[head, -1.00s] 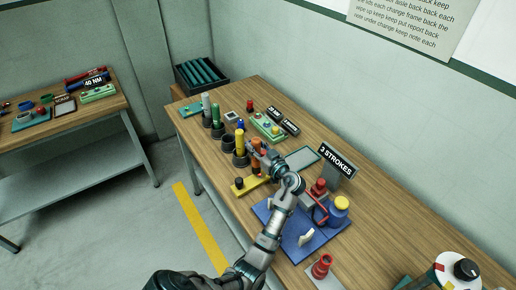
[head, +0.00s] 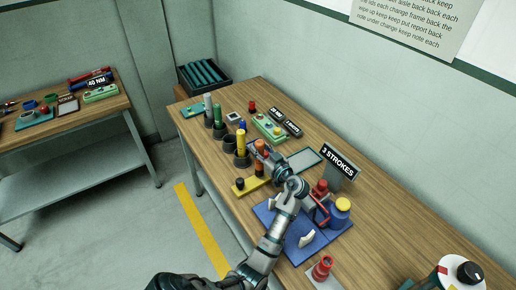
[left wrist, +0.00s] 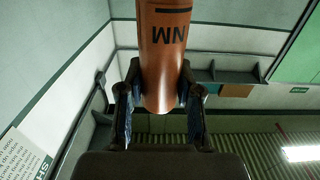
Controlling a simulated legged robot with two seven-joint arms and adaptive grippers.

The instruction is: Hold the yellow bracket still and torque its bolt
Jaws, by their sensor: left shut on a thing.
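My left gripper (head: 266,158) is shut on an orange-brown driver (head: 260,147). In the left wrist view the driver (left wrist: 165,55) is a thick cylinder marked "NM", held between both fingers. The yellow bracket (head: 252,184) lies near the table's front edge, with a black knob-like piece (head: 239,183) at its left end. The driver is roughly upright over or just behind the bracket's right end. I cannot tell whether its tip touches the bracket, and no bolt shows clearly there. My right gripper is not in view.
Grey, green and yellow drivers (head: 241,143) stand in dark holders to the left. A blue board (head: 296,245) with a red and yellow fixture lies to the right, before a "3 STROKES" sign (head: 338,163). A green button box (head: 268,126) sits behind.

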